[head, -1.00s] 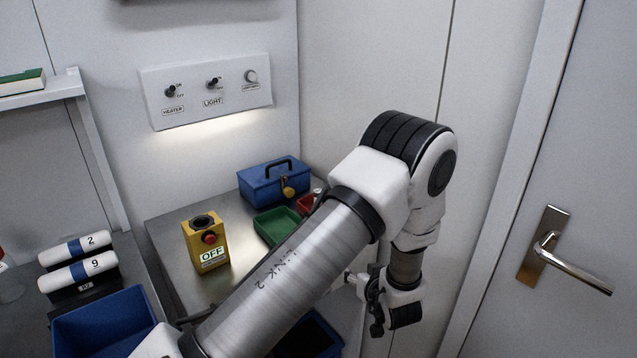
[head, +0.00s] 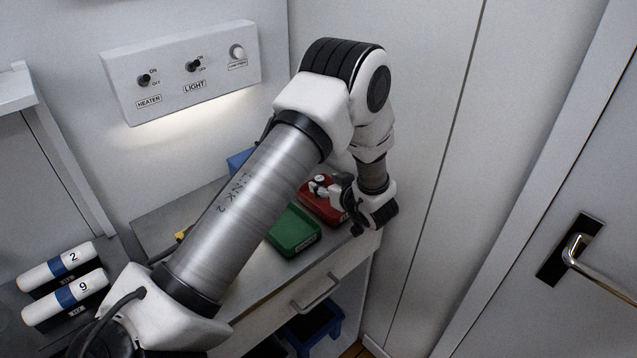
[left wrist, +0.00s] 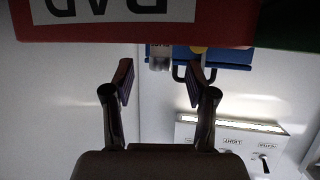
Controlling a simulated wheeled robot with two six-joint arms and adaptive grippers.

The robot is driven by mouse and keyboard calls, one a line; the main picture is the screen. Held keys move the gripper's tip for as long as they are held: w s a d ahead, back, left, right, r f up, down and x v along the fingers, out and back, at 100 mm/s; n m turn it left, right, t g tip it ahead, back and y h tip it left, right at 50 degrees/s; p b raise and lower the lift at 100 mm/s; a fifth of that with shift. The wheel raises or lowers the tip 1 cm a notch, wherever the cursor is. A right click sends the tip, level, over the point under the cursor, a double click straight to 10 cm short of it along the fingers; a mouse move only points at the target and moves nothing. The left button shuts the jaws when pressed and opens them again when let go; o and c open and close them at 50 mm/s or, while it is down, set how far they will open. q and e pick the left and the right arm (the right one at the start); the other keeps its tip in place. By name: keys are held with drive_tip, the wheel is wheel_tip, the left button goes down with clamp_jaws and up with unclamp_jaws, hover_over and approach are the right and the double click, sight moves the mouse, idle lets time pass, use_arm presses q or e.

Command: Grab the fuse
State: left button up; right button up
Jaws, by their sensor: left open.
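A small pale, capped cylinder, probably the fuse (left wrist: 160,56), shows between my open fingers in the left wrist view, beyond the red bin. My right gripper is not in view.
A green bin (head: 293,231) sits beside the red one. The blue toolbox (head: 238,160) is mostly hidden by my arm; it also shows in the left wrist view (left wrist: 220,58). A drawer handle (head: 318,291) juts out below. The wall is close on the right.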

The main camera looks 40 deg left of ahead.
use_arm(q)
drive_tip(key=x, duration=0.3)
drive_tip(key=shift+s, duration=0.15)
drive_tip(key=shift+d+r, duration=0.15)
drive_tip(key=shift+d, duration=0.1)
drive_tip(key=c, duration=0.4)
clamp_jaws()
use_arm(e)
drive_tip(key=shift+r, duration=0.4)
